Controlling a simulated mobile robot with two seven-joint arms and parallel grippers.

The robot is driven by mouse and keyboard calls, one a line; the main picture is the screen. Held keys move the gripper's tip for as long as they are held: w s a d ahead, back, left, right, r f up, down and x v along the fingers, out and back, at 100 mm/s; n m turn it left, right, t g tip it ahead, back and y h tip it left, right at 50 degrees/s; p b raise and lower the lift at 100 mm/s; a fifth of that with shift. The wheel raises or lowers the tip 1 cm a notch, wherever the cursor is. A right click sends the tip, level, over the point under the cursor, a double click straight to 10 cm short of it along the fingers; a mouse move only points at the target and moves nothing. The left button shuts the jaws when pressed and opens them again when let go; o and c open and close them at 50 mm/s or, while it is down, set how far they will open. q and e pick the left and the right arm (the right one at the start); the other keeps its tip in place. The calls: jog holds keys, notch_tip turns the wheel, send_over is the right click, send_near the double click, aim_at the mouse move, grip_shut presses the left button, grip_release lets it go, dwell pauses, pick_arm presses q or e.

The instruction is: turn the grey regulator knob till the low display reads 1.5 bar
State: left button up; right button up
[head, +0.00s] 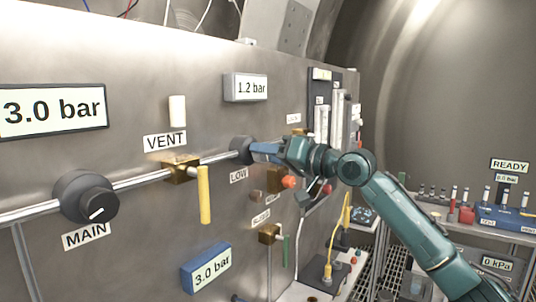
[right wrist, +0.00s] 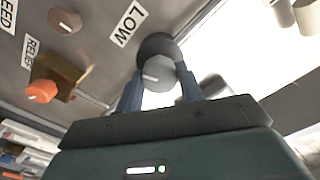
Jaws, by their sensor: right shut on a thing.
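The grey regulator knob (head: 241,150) sits on the steel panel above the LOW label (head: 238,175). My right gripper (head: 262,151) reaches it from the right and is shut on it. The low display (head: 246,87) above the knob reads 1.2 bar. My left gripper is not in view.
A black MAIN knob (head: 86,197), a yellow VENT lever (head: 204,195) and a 3.0 bar display (head: 52,110) are to the left. An orange relief knob (head: 289,182) is just below my right gripper. A bench (head: 480,229) stands at the right.

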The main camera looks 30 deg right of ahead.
jog(key=shift+m, duration=1.5)
jog(key=o, duration=1)
